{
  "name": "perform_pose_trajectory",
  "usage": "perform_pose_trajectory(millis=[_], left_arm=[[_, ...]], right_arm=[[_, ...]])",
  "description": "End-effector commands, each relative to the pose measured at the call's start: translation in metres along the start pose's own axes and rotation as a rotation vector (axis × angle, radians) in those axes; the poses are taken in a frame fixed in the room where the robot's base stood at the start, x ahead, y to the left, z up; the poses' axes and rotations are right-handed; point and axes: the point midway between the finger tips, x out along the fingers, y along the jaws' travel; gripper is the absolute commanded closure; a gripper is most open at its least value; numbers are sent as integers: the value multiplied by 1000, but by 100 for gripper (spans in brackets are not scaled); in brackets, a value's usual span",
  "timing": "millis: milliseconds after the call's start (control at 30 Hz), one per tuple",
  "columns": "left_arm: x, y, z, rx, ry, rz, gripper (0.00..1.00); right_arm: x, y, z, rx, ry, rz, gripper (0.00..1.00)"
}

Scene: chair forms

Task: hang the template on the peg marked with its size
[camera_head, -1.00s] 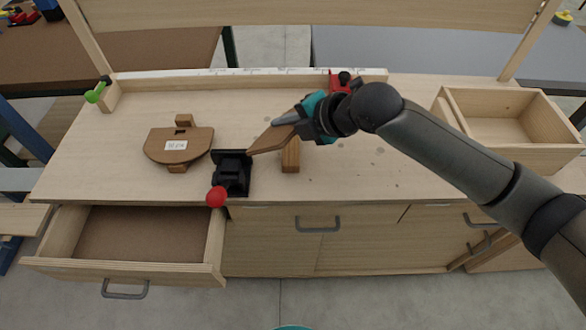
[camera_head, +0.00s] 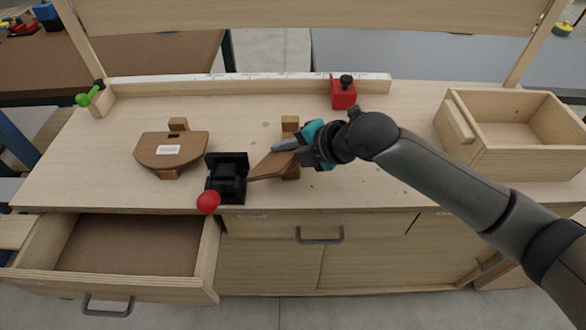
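My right gripper (camera_head: 284,151), teal and grey, reaches in from the right over the bench middle. It is shut on a thin brown board (camera_head: 266,168), seen nearly edge-on and tilted, its left end close to a black clamp. The board is over a small wooden block support (camera_head: 290,123), partly hidden behind the gripper and board; I cannot tell whether they touch. A second brown board (camera_head: 158,147), rounded in front with a white label too small to read, lies on a similar support at left. No peg is identifiable. My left gripper is not in view.
The black clamp (camera_head: 228,176) with a red ball handle stands at the bench's front edge. A red stop block (camera_head: 343,95) sits by the rear scale rail (camera_head: 250,83). An open wooden box (camera_head: 483,163) is at right. A drawer (camera_head: 160,283) stands open at front left.

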Motion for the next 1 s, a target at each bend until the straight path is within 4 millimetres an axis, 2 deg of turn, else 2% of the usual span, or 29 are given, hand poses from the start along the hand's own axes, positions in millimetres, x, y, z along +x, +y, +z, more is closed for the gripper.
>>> perform_pose_trajectory(millis=[33,133,567,1000], left_arm=[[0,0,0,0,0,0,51],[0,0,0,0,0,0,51],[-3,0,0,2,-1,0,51],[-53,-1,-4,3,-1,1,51]], right_arm=[[0,0,0,0,0,0,79],[0,0,0,0,0,0,68],[-3,1,0,0,-1,1,68],[-56,4,0,0,-1,0,68]])
